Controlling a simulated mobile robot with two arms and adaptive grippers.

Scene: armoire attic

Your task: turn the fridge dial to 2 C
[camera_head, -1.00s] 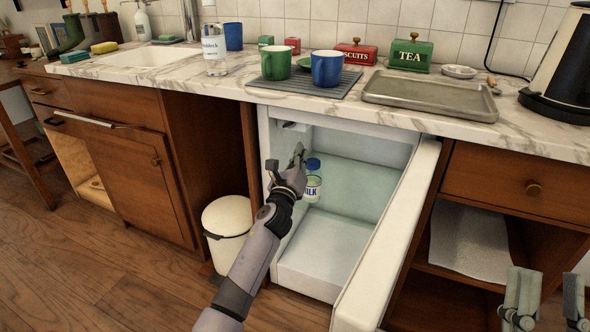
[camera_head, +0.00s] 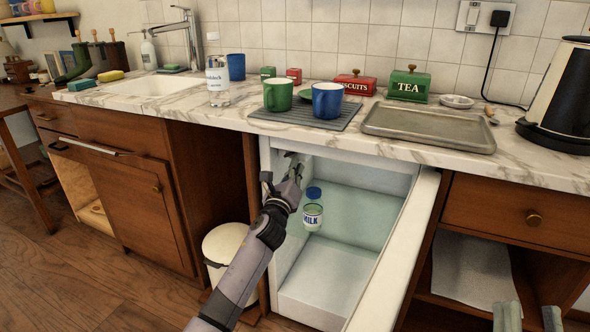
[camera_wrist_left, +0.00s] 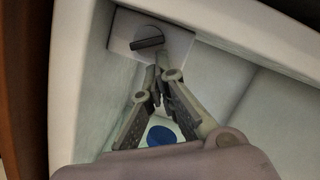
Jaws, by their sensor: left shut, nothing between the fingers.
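The fridge (camera_head: 407,235) stands open under the counter, its white interior showing. In the left wrist view the dial (camera_wrist_left: 147,43) is a dark round knob with a raised grip bar, on a pale plate at the inner upper left. Its numbers are too small to read. My left gripper (camera_head: 291,160) is inside the fridge opening near the dial. In the left wrist view its fingertips (camera_wrist_left: 160,72) are together and empty, just below the dial; I cannot tell whether they touch it.
A milk bottle (camera_head: 313,215) with a blue cap stands in the fridge below my left gripper. The open fridge door (camera_head: 398,250) is to the right. A white bin (camera_head: 228,247) stands left of the fridge. Mugs (camera_head: 327,100) and a metal tray (camera_head: 428,128) are on the counter above.

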